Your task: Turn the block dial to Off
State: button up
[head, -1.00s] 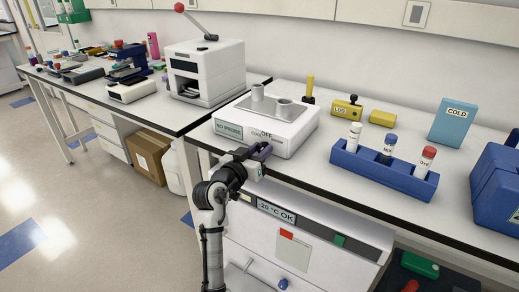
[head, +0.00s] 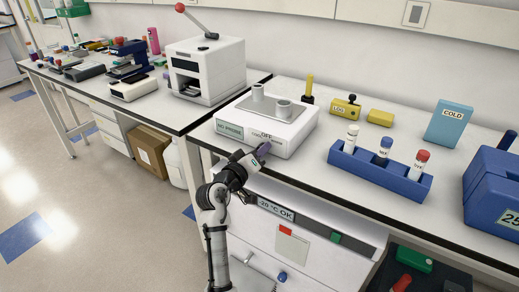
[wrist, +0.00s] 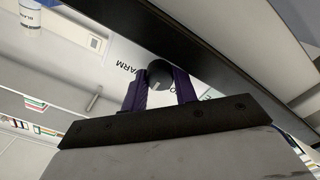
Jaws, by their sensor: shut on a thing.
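The white block unit (head: 290,128) stands on the bench, with two grey cylinders on its top plate. Its front carries a greenish display (head: 229,130) and the words COOL and OFF. My gripper (head: 262,150) is at the front face, just below the OFF word, and covers the dial in the head view. In the wrist view the dial (wrist: 160,72) is a dark round knob with a light mark, between the purple fingers of my gripper (wrist: 160,90), which are shut on it. The word WARM shows beside it. Where the dial points is unclear.
A blue rack (head: 378,175) with several capped tubes stands to the right, near a blue box (head: 490,185). A white lever machine (head: 207,70) stands behind to the left. Below the bench edge is a white cabinet with a display (head: 275,210).

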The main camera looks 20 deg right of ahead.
dwell(0.4)
jog(key=o, duration=1)
jog(key=shift+c, duration=0.2)
jog(key=shift+f, duration=0.15)
jog(key=shift+s+a, duration=0.1)
jog(key=shift+a, duration=0.05)
